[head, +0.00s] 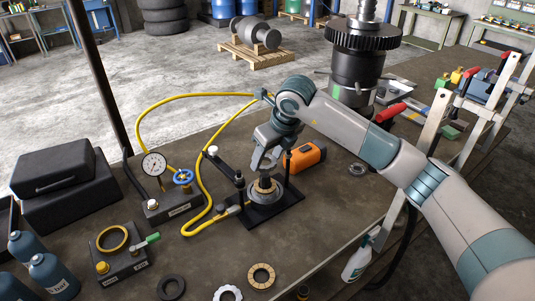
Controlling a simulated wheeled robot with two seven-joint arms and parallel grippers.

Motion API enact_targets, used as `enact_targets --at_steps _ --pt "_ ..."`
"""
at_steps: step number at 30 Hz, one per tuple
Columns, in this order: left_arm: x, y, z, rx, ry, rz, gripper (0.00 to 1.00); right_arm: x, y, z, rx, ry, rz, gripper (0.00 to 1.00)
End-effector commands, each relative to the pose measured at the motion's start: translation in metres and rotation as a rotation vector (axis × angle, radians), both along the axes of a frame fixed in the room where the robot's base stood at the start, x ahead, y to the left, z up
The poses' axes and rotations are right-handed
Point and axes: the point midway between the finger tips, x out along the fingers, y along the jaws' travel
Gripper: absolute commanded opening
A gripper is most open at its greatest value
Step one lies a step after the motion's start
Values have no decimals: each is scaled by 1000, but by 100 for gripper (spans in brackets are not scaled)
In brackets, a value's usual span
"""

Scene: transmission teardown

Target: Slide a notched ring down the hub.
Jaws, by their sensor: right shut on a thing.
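My right gripper (264,164) reaches in from the right and points down just above the hub (265,184), a short dark and brassy upright stub. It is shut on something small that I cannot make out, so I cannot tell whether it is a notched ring. The hub stands in a grey round seat (265,198) on a black fixture plate (288,212). A pale ring with a notched edge (217,294) lies flat at the table's front, partly cut off by the frame. My left gripper is not in view.
A tan ring (261,268) and a black ring (171,278) lie near the front edge. A black post (239,184) and an orange tool (309,155) flank the fixture. A yellow hose (201,165) loops left beside a gauge (154,164). A tall geared shaft (358,60) stands behind.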

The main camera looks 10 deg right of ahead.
Motion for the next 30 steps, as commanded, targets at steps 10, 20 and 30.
enact_targets --at_steps 10,20,30 --pt "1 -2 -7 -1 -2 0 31 0 0 -21 1 -2 0 22" --pt "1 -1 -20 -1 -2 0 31 0 0 -42 1 -2 0 22" --pt "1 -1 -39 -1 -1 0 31 0 0 -59 0 -2 0 22"
